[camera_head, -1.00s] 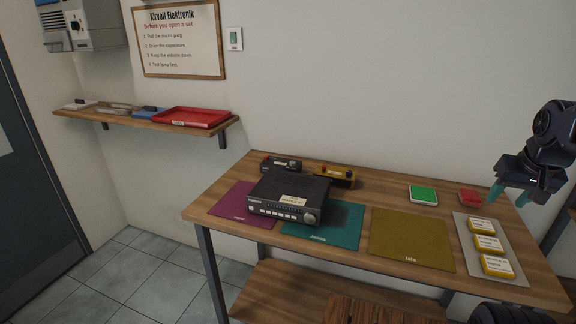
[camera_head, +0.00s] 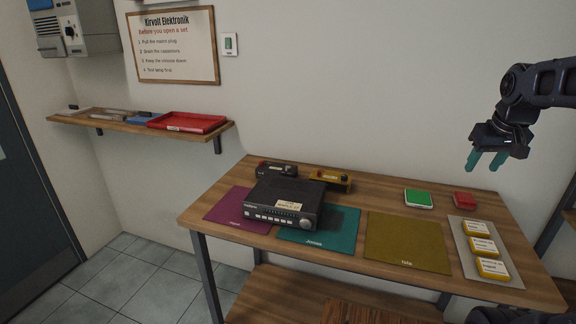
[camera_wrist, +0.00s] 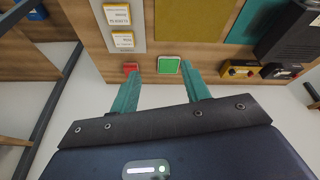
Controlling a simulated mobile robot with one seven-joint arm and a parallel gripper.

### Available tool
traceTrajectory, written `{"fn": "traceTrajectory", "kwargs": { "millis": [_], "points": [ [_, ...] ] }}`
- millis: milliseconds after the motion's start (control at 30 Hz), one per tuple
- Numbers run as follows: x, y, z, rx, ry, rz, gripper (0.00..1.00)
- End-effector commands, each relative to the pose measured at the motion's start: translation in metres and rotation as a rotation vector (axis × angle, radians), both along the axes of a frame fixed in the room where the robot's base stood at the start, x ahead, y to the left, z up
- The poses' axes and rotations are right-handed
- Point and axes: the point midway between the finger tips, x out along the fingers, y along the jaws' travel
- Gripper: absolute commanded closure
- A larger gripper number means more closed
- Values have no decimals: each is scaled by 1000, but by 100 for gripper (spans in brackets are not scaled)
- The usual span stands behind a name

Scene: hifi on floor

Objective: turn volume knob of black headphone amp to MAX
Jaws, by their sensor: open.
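A small black box (camera_head: 277,168) with a red part on its left end stands at the back left of the bench, behind a larger black hi-fi unit. It looks like the black headphone amp; its knob is too small to make out. In the wrist view it (camera_wrist: 281,71) is at the right. A similar yellow box (camera_head: 331,179) stands beside it. The larger black unit (camera_head: 284,201) has a row of buttons and a round knob at its front right. My gripper (camera_head: 482,167) is open and empty, above the bench's right part, well apart from these boxes.
A green pad (camera_head: 418,198) and a red pad (camera_head: 464,200) lie near the back right. A grey strip (camera_head: 463,255) carries several yellow labelled blocks. Purple, teal and olive mats (camera_head: 408,240) cover the front. A wall shelf (camera_head: 130,127) holds a red tray (camera_head: 187,123).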

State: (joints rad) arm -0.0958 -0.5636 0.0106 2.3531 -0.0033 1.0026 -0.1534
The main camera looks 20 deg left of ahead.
Motion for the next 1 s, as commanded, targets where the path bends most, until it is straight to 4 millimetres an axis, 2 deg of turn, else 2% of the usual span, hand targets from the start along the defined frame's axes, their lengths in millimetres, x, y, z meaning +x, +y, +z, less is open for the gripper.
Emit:
{"fn": "traceTrajectory", "kwargs": {
  "millis": [33,200,500,767,1000],
  "points": [
    [15,9,6,-11,10,44,53],
    [60,38,25,-47,36,187,53],
    [137,103,43,-104,78,442,53],
    [197,173,43,-152,110,664,53],
    [245,247,30,-192,137,870,53]
  ]
}}
